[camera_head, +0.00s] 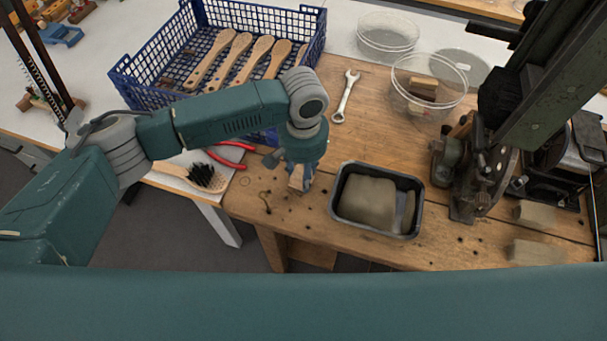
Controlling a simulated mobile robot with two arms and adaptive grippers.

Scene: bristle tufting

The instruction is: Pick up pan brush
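A brush with a pale wooden back and black bristles facing up (204,177) lies at the front left edge of the bench, partly behind my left arm. Several wooden-handled brushes (240,60) lie in the blue crate (140,94). I cannot tell which of these is the pan brush. My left gripper (300,182) points down over the bench, to the right of the black-bristled brush and apart from it. A small light wooden piece shows at its fingertips; I cannot tell whether the fingers hold it. My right gripper is not in view.
Red-handled pliers (228,158) lie behind the black-bristled brush. A black tray (337,203) with a grey-brown block stands right of my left gripper. A wrench (346,97), clear round containers (388,36) and a dark machine (480,160) stand further back and right.

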